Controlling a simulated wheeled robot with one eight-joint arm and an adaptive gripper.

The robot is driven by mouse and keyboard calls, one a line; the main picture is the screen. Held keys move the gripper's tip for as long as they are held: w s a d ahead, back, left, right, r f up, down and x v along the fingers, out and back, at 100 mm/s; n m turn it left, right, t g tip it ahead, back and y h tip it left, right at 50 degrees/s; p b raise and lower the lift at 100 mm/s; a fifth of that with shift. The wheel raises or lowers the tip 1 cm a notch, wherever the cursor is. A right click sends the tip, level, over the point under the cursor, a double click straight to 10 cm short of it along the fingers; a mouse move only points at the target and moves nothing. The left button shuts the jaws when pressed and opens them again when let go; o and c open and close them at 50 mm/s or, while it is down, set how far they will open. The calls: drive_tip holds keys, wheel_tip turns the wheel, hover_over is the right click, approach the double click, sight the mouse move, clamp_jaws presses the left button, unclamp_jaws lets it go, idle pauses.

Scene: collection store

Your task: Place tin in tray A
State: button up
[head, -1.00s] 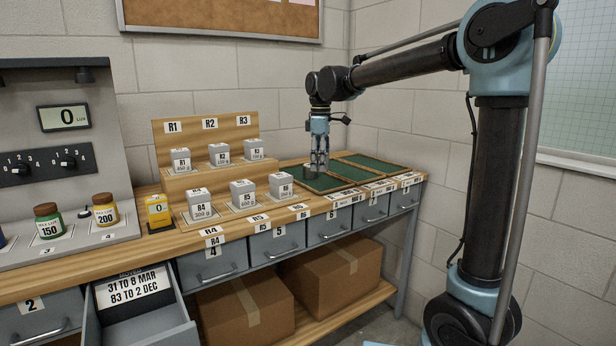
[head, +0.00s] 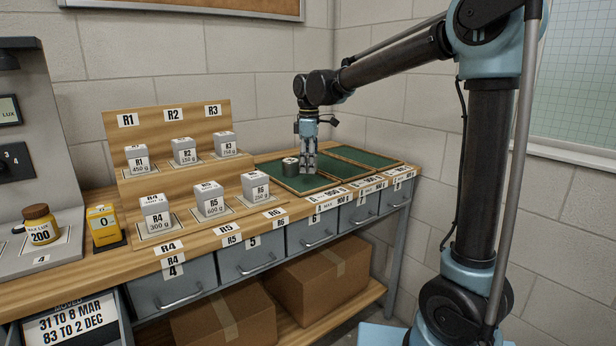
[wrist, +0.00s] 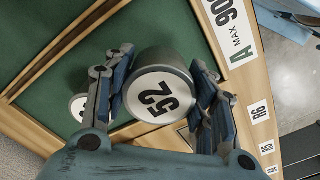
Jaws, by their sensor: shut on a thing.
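My gripper (head: 308,166) points down over tray A (wrist: 243,95), the left green-lined wooden tray at the bench's far end. In the wrist view my gripper (wrist: 160,100) is shut on a round grey tin (wrist: 158,92) with a white top marked 52, a finger on each side. Green lining shows beyond it, but I cannot tell whether its base touches. A second round tin (wrist: 77,107) is partly hidden behind the left finger. In the head view a dark tin (head: 290,167) stands in tray A, just left of my fingers. The held tin is hard to make out there.
Several grey weight blocks (head: 209,199) stand on the bench and wooden riser left of tray A. A yellow device (head: 103,224) and a jar (head: 40,226) stand further left. The wall is close behind.

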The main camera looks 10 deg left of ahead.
sight(309, 184)
drive_tip(key=shift+s+f, duration=0.1)
drive_tip(key=shift+f, duration=2)
drive_tip(key=shift+f, duration=0.1)
drive_tip(key=o, duration=1.1)
